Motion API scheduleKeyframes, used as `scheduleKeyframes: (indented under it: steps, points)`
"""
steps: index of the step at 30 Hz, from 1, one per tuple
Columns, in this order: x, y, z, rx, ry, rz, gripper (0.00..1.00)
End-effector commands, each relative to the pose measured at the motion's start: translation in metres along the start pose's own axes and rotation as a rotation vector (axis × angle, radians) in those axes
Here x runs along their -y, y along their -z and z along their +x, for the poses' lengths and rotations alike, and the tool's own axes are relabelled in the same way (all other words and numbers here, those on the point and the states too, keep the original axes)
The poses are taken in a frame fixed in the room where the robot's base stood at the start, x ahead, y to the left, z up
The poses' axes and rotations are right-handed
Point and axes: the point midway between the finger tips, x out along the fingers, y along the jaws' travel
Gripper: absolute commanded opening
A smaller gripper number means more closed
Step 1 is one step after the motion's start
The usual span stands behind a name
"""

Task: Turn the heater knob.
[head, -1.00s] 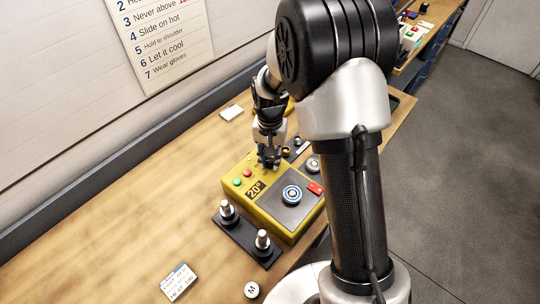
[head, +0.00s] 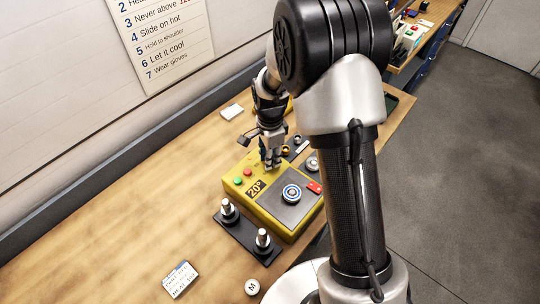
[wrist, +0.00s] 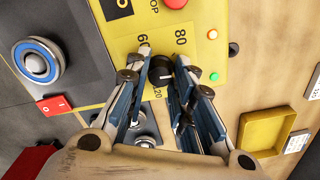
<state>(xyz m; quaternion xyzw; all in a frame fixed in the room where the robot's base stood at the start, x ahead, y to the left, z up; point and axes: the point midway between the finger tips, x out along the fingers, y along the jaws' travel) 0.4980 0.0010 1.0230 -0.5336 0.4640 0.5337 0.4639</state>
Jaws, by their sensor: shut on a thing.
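The heater is a yellow box (head: 288,229) on the bench, with a 20° display (head: 256,189) and a round plate with blue rings (head: 292,194). The plate shows at the left of the wrist view (wrist: 37,62). My gripper (head: 271,163) is over the heater's far part, pointing down. In the wrist view its fingertips (wrist: 161,72) are shut on the knob, one on each side. In the head view the gripper hides the knob.
A red switch (wrist: 54,104) is beside the plate, and a red button (wrist: 175,3) and small lamps are near the knob. A black stand with two posts (head: 245,238) is in front of the heater. A yellow tray (wrist: 267,131) lies behind it. The bench's left is mostly clear.

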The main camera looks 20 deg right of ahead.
Motion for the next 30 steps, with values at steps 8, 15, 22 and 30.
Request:
scheduleKeyframes:
  steps: [8,15,22,30]
  points:
    - [0.0002,0.0002,-0.0004,0.000,0.001,0.248,0.00]
    - [0.0003,0.0002,-0.0003,0.000,0.001,0.415,0.00]
    - [0.0003,0.0002,-0.0002,0.000,0.001,0.512,0.00]
    - [0.0003,0.0002,-0.0001,0.000,0.001,0.554,0.00]
